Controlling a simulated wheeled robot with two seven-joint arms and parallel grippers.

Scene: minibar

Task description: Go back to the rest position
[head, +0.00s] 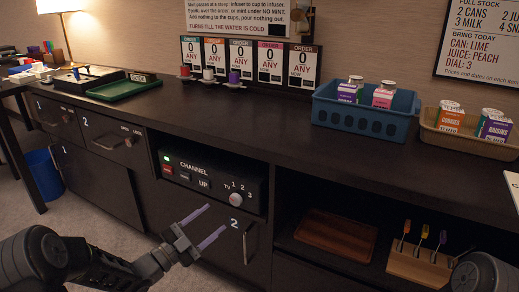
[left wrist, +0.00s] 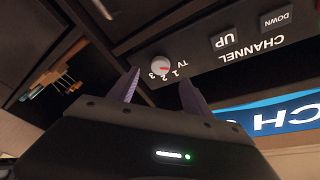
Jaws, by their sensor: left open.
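My left gripper (head: 207,227) is open and empty in the head view, in front of the cabinet and just below the channel box. Its two fingers also show apart in the left wrist view (left wrist: 157,92), with the channel box beyond them. The black channel box (head: 212,185) has a green light, a red button and a white dial (head: 234,200) by the numbers 1, 2 and 3. The dial also shows in the left wrist view (left wrist: 160,66), just beyond the fingers; I see no contact. Part of my right arm shows at the lower right; its gripper is not in view.
A dark counter (head: 270,122) runs across above the gripper. It bears a green tray (head: 122,90), a blue basket (head: 362,122) and a tan basket (head: 470,143). A door marked 2 (head: 205,222) is behind the fingers. An open shelf at right holds a wooden board (head: 336,234) and a wooden rack (head: 419,266).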

